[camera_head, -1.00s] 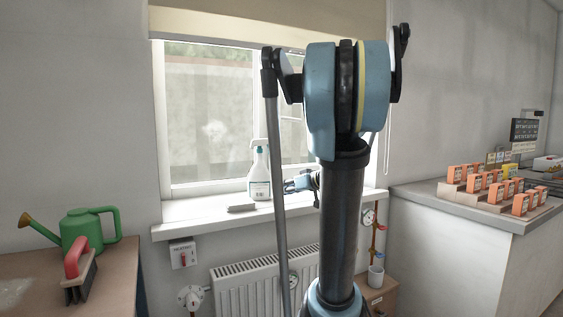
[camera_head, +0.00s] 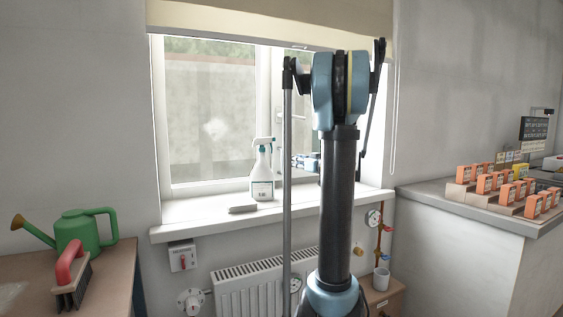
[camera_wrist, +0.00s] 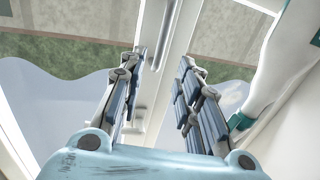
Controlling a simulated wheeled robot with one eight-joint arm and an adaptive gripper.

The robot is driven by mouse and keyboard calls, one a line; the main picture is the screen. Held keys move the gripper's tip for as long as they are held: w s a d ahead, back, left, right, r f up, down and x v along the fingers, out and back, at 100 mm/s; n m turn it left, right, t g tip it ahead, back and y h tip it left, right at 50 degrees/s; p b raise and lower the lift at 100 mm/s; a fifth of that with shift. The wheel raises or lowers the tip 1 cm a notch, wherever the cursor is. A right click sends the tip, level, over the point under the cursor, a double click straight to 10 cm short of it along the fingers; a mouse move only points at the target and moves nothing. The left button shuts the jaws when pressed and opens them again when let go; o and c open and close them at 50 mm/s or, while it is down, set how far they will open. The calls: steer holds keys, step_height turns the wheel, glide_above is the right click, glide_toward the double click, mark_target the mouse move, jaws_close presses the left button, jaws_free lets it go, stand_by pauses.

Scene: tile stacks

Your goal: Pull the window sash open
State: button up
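The window sash (camera_head: 212,120) is a white-framed pane behind the sill; it looks closed, though part is hidden by my arm. In the wrist view a white vertical frame member (camera_wrist: 178,30) runs up the middle, with a slim grey handle (camera_wrist: 161,40) on it. My gripper (camera_wrist: 163,58) is open, its two jointed fingers on either side of the handle's line. The handle shows just beyond or between the fingertips; I cannot tell whether they touch it. In the head view my gripper (camera_head: 304,162) is small, partly hidden by my arm, right of the spray bottle.
A white spray bottle (camera_head: 262,178) stands on the sill (camera_head: 200,226), close to my gripper's right finger in the wrist view (camera_wrist: 275,70). A small grey block (camera_head: 242,209) lies beside it. A radiator (camera_head: 250,290) is below. A rolled blind (camera_head: 270,18) hangs above.

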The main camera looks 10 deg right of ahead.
glide_above(282, 173)
steer(key=shift+w+d, duration=0.15)
steer(key=shift+w, duration=0.2)
steer(key=shift+c, duration=0.2)
jaws_close()
